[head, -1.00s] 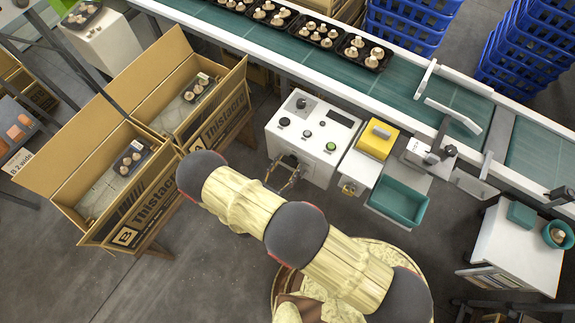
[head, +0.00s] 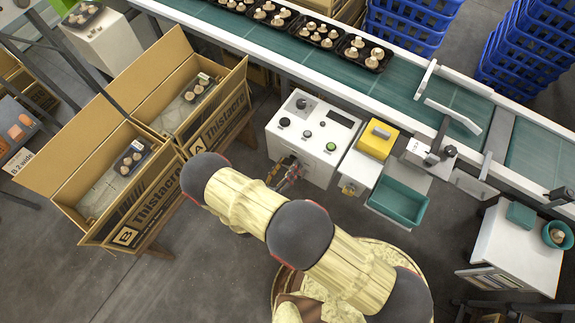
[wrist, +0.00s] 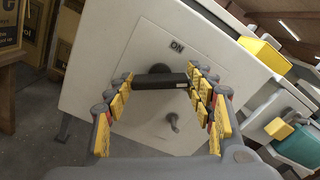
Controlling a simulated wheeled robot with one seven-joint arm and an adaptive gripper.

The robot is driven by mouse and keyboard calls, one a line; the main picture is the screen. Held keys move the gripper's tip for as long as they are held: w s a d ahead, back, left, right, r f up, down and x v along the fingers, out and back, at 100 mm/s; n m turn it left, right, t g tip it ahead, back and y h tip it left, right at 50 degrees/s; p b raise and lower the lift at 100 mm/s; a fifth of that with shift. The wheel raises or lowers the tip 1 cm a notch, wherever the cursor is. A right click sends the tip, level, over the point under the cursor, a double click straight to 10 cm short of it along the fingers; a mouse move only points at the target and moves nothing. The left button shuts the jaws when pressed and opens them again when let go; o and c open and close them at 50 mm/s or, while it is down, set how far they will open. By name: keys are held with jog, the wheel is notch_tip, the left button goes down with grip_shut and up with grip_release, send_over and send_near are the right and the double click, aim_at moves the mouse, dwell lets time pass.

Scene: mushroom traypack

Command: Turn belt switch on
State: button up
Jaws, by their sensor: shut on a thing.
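The belt switch (wrist: 160,81) is a dark bar handle on the grey plate on the front of the white control box (wrist: 100,45). The word "ON" is printed above it in the wrist view. The bar lies about level in that view. My gripper (wrist: 161,84), with yellow-padded fingers, is shut on the bar, one finger at each end. In the head view, my gripper (head: 285,174) is at the lower front of the control box (head: 312,133), where the switch itself is hard to make out.
A conveyor belt (head: 445,97) carrying mushroom trays (head: 317,39) runs behind the box. A yellow box (head: 377,139) and a teal bin (head: 398,204) stand to its right. Open cartons marked A and B (head: 128,236) stand close on the left of my arm.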

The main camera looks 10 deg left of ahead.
jog(key=n, duration=0.5)
jog(key=shift+a+n, duration=0.1)
jog(key=shift+n, duration=0.2)
jog(key=n, duration=0.5)
jog(key=shift+f+n, duration=0.1)
jog(key=shift+n, duration=0.2)
jog(key=o, duration=1.1)
jog(key=shift+o, duration=0.3)
jog(key=v, duration=0.7)
jog(key=shift+s, duration=0.2)
